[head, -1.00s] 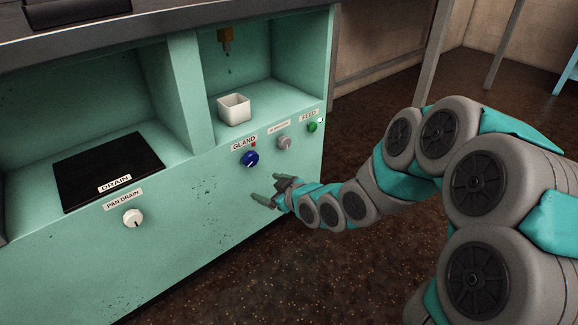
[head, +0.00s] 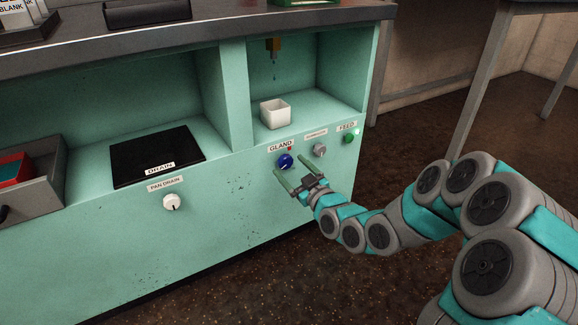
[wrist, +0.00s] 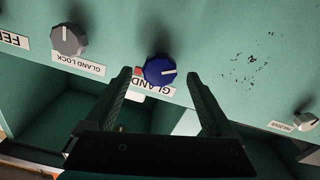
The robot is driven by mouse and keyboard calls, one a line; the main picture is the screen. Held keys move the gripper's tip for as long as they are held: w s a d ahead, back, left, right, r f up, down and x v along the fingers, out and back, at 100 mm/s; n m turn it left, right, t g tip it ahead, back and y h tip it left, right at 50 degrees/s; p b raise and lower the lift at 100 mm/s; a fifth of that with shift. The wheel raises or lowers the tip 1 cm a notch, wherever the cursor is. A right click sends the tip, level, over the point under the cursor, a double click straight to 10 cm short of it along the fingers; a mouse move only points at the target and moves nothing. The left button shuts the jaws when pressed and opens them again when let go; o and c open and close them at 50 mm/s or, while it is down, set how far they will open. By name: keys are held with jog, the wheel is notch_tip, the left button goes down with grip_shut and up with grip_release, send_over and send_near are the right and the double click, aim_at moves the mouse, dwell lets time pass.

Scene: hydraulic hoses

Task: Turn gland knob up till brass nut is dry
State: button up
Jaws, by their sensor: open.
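The blue gland knob (head: 285,161) sits on the green front panel under the GLAND label (head: 281,147). In the wrist view the knob (wrist: 159,69) shows a white pointer line, and a small red mark is beside it. My gripper (head: 296,178) is open and empty, its fingertips just in front of and below the knob; in the wrist view the fingers lie to either side of the knob, apart from it. The brass nut (head: 273,44) hangs in the upper right recess. Drops show below it, above a white cup (head: 275,113).
A grey gland lock knob (head: 319,150) and a green feed knob (head: 352,137) are to the right of the gland knob. A white pan drain knob (head: 171,202) and a black drain plate (head: 155,155) are to the left.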

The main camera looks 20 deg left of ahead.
jog(key=shift+x, duration=1.05)
jog(key=c, duration=1.4)
